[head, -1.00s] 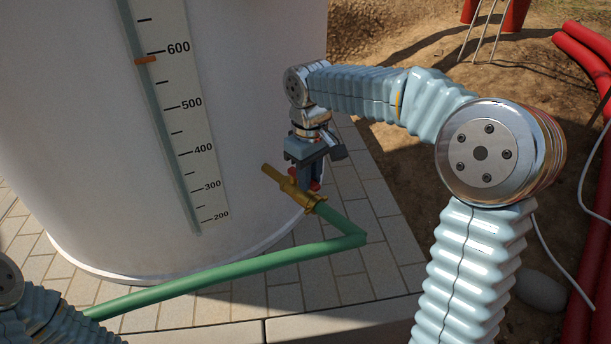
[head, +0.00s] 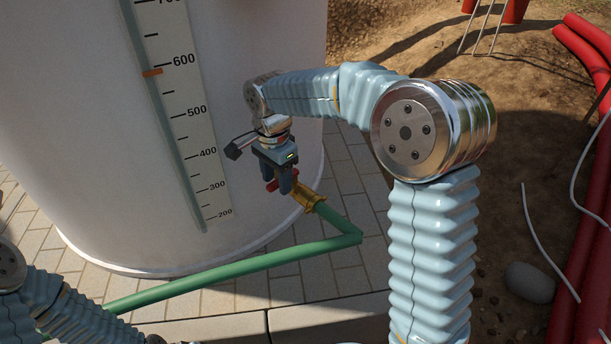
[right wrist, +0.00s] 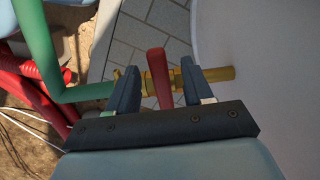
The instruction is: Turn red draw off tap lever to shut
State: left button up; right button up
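The brass draw-off tap (head: 306,199) sits low beside the white tank, with a green hose (head: 240,264) on its outlet. In the right wrist view, the red lever (right wrist: 157,76) stands crosswise to the brass body (right wrist: 222,74). My right gripper (head: 278,186) is at the tap and hides part of it. In the right wrist view, the right gripper's fingers (right wrist: 158,88) are apart on either side of the lever, with gaps visible. My left arm shows at the lower left of the head view; its gripper is not visible.
The tank (head: 80,120) with its scale (head: 186,110) stands close to the tap. Paving (head: 345,285) lies below. Red pipes (head: 585,250), a pale cable and a stone (head: 529,283) lie on the soil at right.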

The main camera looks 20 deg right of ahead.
aim_at(277, 181)
jog(key=o, duration=0.5)
jog(key=shift+c, duration=0.2)
notch_tip(277, 181, up, 2)
jog(key=shift+r+p, duration=0.1)
jog(key=shift+p, duration=0.35)
jog(key=shift+r, duration=2.4)
